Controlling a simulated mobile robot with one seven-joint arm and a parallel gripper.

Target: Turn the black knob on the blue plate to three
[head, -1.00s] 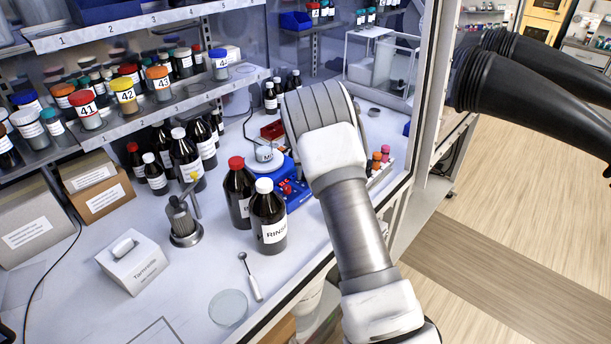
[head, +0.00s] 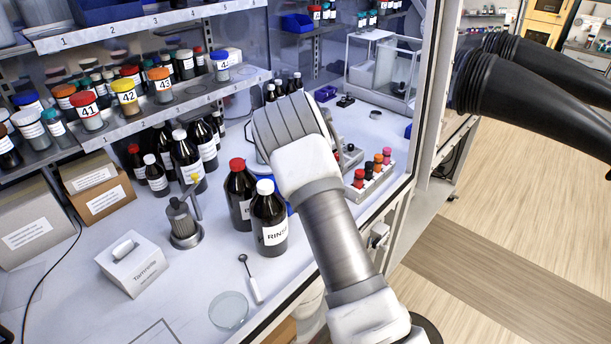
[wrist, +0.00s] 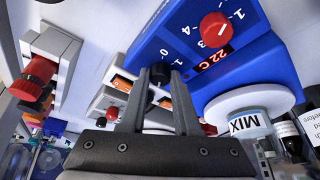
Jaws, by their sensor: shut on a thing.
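The blue plate (wrist: 245,70) fills the upper right of the wrist view, tilted, with a red knob (wrist: 216,30) and a small red display reading 22C. The black knob (wrist: 160,73) is at the plate's lower left edge in that view, between my fingertips. My gripper (wrist: 161,78) is shut on it. A 0 and other white marks show near the black knob, but I cannot read its pointer. In the head view my arm and wrist hide the knobs, and only a sliver of the blue plate (head: 290,209) shows.
A RINSE bottle (head: 269,220) and a red-capped bottle (head: 239,195) stand left of my arm. A rack of coloured caps (head: 370,178) stands to its right.

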